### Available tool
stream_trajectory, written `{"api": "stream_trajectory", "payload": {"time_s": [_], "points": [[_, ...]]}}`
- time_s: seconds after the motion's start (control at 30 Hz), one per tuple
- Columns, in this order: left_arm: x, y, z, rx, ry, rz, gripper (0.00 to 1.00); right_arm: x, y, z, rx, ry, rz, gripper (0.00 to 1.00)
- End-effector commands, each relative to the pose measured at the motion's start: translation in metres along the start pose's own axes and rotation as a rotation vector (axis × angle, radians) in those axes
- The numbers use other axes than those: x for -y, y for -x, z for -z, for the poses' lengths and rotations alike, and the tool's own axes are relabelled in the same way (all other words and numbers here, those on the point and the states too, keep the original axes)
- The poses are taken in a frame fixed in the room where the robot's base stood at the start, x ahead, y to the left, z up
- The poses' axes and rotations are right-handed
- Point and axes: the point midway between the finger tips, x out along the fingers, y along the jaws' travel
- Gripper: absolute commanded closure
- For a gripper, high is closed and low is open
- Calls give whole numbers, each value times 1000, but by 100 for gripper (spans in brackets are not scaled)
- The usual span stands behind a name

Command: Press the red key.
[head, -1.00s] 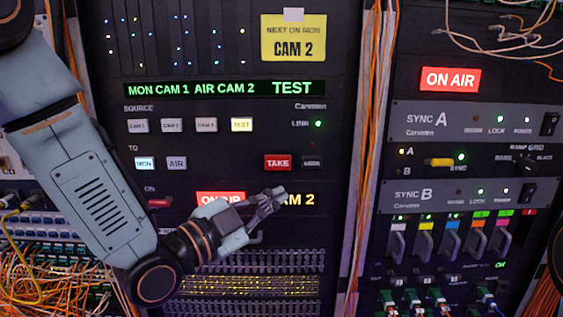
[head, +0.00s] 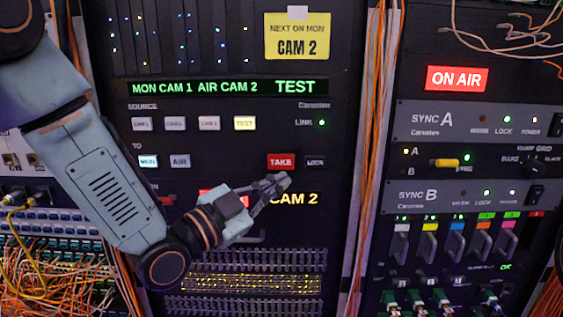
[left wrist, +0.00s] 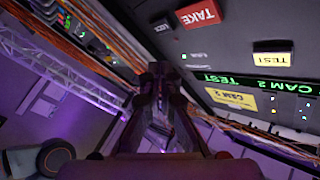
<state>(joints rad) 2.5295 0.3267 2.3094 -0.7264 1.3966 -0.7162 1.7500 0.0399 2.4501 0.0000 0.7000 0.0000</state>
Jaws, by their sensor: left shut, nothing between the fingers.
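The red key (head: 281,161), marked TAKE, sits on the dark switcher panel right of centre in the head view. It also shows at the top of the left wrist view (left wrist: 198,14). My left gripper (head: 282,181) is shut and empty, its tips just below the red key in the head view. In the left wrist view its shut fingers (left wrist: 157,72) point up the picture, and a gap shows between them and the key. My right gripper is not in view.
A dark LOCK key (head: 315,162) sits right of the red key. The lit TEST key (head: 245,123) is above left, and the MON (head: 148,161) and AIR (head: 180,161) keys are left. Orange cables (head: 375,120) hang down the rack's right edge.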

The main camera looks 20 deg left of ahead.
Motion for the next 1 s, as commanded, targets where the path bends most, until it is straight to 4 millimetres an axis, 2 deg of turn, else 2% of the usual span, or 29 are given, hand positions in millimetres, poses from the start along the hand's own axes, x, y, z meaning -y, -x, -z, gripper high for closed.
{"api": "stream_trajectory", "payload": {"time_s": [0.2,0.5,1.0], "points": [[14,-22,-14,0,-3,0,100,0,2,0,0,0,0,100],[27,-40,-28,0,-2,-1,100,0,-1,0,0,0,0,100],[30,-44,-31,0,-1,-1,100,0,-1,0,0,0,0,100]]}}
